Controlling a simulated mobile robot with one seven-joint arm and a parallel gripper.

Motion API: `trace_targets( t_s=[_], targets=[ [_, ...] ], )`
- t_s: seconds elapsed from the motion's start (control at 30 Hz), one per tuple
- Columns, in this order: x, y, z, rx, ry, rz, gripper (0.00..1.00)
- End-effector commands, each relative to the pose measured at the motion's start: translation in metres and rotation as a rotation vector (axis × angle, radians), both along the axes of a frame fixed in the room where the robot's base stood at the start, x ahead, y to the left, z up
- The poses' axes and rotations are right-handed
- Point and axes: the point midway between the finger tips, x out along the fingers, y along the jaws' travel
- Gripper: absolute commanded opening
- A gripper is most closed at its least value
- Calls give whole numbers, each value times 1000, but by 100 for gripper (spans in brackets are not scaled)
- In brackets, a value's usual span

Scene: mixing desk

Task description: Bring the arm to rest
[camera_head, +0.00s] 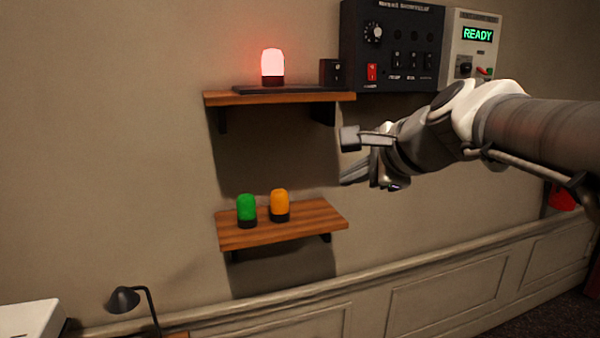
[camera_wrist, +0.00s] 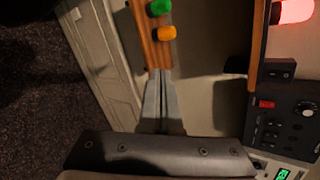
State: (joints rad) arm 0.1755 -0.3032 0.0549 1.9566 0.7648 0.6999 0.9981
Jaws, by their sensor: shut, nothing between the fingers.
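My arm reaches in from the right in the head view. My gripper (camera_head: 348,160) hangs in the air in front of the wall, right of the gap between two wooden shelves. In the wrist view my gripper (camera_wrist: 160,76) has its fingers together with nothing between them. Their tips appear over the edge of the lower shelf in that picture; whether they touch it I cannot tell, though in the head view they look apart from it.
A lit red lamp (camera_head: 272,66) stands on the upper shelf (camera_head: 310,98) beside a small black switch box (camera_head: 332,72). Green (camera_head: 246,209) and orange (camera_head: 280,204) lamps stand on the lower shelf (camera_head: 325,220). A black control panel (camera_head: 400,45) and a box reading READY (camera_head: 470,50) hang above my arm.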

Motion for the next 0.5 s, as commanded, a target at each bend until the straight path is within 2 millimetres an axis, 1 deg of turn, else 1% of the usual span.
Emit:
trace_targets(
  t_s=[0.03, 0.07, 0.1, 0.17, 0.2, 0.3, 0.4, 0.5],
  targets=[
    [-26, 3, -19, -151, -2, 91, 0],
    [-41, 3, -31, -244, -1, 149, 0],
    [-60, 1, -46, -364, 1, 229, 0],
    [-88, -2, -70, -542, 5, 357, 0],
    [-106, -6, -86, -655, 10, 442, 0],
    [-148, -19, -121, -906, 23, 656, 0],
    [-180, -32, -149, -1097, 37, 841, 0],
    [-200, -43, -167, -1223, 48, 974, 0]
  ],
)
